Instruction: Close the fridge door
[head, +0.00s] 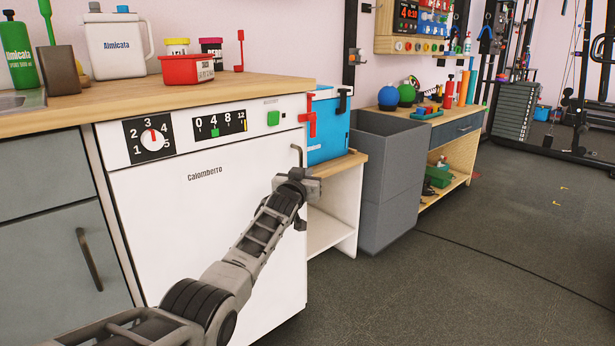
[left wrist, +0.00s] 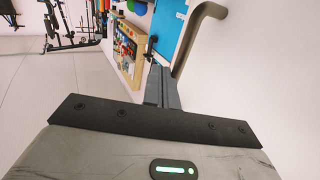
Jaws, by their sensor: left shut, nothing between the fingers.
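A white appliance with a flat door (head: 200,235) labelled "Calomberro" stands under the wooden counter. Its door looks flush or nearly flush with the control panel above; a small gap cannot be ruled out. A grey bar handle (head: 296,155) is at the door's upper right edge. My left gripper (head: 305,180) is in front of the door's right edge, just below the handle. In the left wrist view the shut, empty fingers (left wrist: 161,88) point along the white surface beside the handle (left wrist: 197,38). Contact with the door cannot be told. My right gripper is not in view.
A blue box (head: 328,125) with red and black latches sits on a low shelf unit (head: 330,232) right of the appliance. A grey bin (head: 388,195) stands beyond it. The counter (head: 150,95) holds bottles and a red tub. Open floor (head: 450,270) lies to the right.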

